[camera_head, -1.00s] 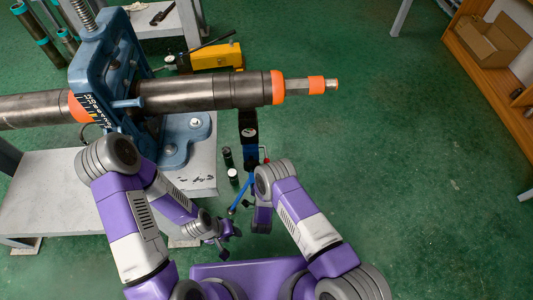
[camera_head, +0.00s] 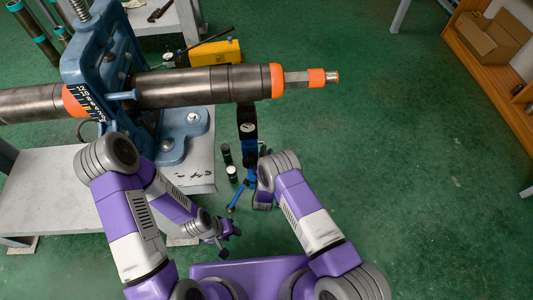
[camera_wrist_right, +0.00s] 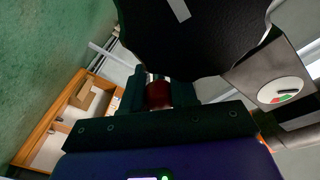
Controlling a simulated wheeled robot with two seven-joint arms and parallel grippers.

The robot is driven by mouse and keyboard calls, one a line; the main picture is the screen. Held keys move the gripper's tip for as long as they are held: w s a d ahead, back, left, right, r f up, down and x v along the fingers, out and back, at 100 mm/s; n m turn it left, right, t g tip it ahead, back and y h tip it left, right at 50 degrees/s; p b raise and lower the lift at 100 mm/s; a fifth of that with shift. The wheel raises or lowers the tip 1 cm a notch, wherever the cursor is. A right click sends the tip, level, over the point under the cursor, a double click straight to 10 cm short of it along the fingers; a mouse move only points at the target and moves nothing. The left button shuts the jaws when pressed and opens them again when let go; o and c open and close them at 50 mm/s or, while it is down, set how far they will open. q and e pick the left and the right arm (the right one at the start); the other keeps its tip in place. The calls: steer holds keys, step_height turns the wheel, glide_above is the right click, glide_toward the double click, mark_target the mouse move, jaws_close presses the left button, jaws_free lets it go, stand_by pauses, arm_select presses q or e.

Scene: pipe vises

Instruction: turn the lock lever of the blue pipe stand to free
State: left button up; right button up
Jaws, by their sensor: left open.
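The blue pipe stand (camera_head: 240,195) stands on the floor right of the bench. Its black head (camera_head: 247,120) carries a white round dial, which also shows in the right wrist view (camera_wrist_right: 281,90). The red lock lever (camera_wrist_right: 158,95) sits between the fingers of my right gripper (camera_wrist_right: 160,93), with red filling the gap, so it looks shut on the lever. In the head view my right arm hides that gripper and the lever. My left gripper (camera_head: 226,236) is open and empty, low in front of the bench, apart from the stand.
A long pipe (camera_head: 195,87) with orange bands runs through the blue vise (camera_head: 98,70) and passes above the stand's head. Two small dark cylinders (camera_head: 231,173) stand beside the stand. A yellow pump (camera_head: 214,52) is behind. The green floor at right is clear.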

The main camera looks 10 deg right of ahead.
jaws_close()
steer(key=shift+w+r+g+p, duration=0.15)
steer(key=shift+r+g+p, duration=0.6)
steer(key=shift+p, duration=0.45)
steer(key=shift+w+r+g+y+p, duration=0.2)
steer(key=shift+r+g+y+p, duration=0.1)
steer(key=shift+g+p, duration=0.45)
steer(key=shift+w+r+n+g+p, duration=0.35)
steer(key=shift+g+p, duration=0.35)
steer(key=shift+g, duration=0.3)
steer(key=shift+w+r+g+p, duration=0.3)
steer(key=shift+g+p, duration=0.15)
steer(key=shift+g, duration=0.45)
